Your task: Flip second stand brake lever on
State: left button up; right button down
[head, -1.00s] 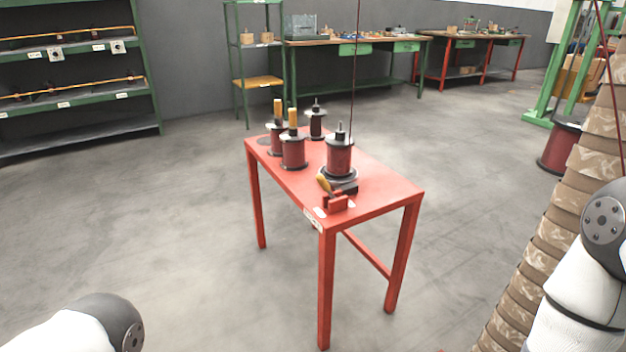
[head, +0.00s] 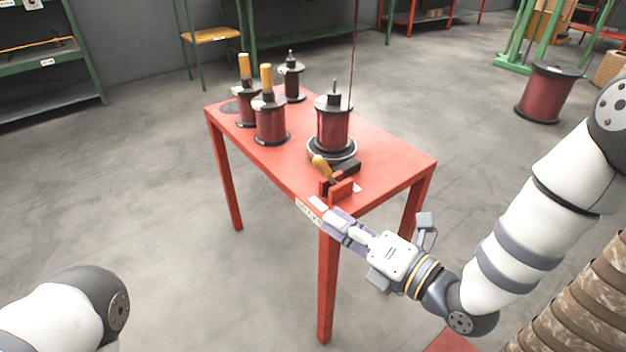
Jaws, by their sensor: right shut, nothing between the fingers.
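The red table (head: 385,160) stands in the middle of the head view. A brake lever with a yellow handle (head: 321,166) sits near the table's front corner, on a red bracket (head: 341,190) with a black block beside it. The handle leans up and to the left. Behind it a red coil (head: 333,128) stands on a round grey stand. Two more levers with upright yellow handles (head: 266,78) (head: 244,67) show at two coils farther left. My right gripper (head: 333,222) is shut and empty at the table's front corner, just short of the bracket. My left gripper is out of view.
Another coil (head: 292,82) stands at the table's back. A thin dark wire rises from the front coil's area. A large red spool (head: 546,95) stands on the floor at right. Green shelves (head: 50,60) are at far left.

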aim_at(326, 173)
jog(key=b+x, duration=0.2)
jog(key=x, duration=0.8)
jog(key=shift+w+d+r, duration=0.25)
jog(key=shift+d+r, duration=0.05)
jog(key=shift+d, duration=0.25)
jog(key=shift+w+d+r, duration=0.25)
jog(key=shift+d+r, duration=0.05)
jog(key=shift+d, duration=0.2)
jog(key=shift+w+d+r, duration=0.25)
jog(key=shift+d+r, duration=0.05)
jog(key=shift+d, duration=0.25)
jog(key=shift+r+p, duration=0.1)
jog(key=shift+p, duration=0.2)
jog(key=shift+w+d+r+m, duration=0.1)
jog(key=shift+d+r+m, duration=0.05)
jog(key=shift+m, duration=0.25)
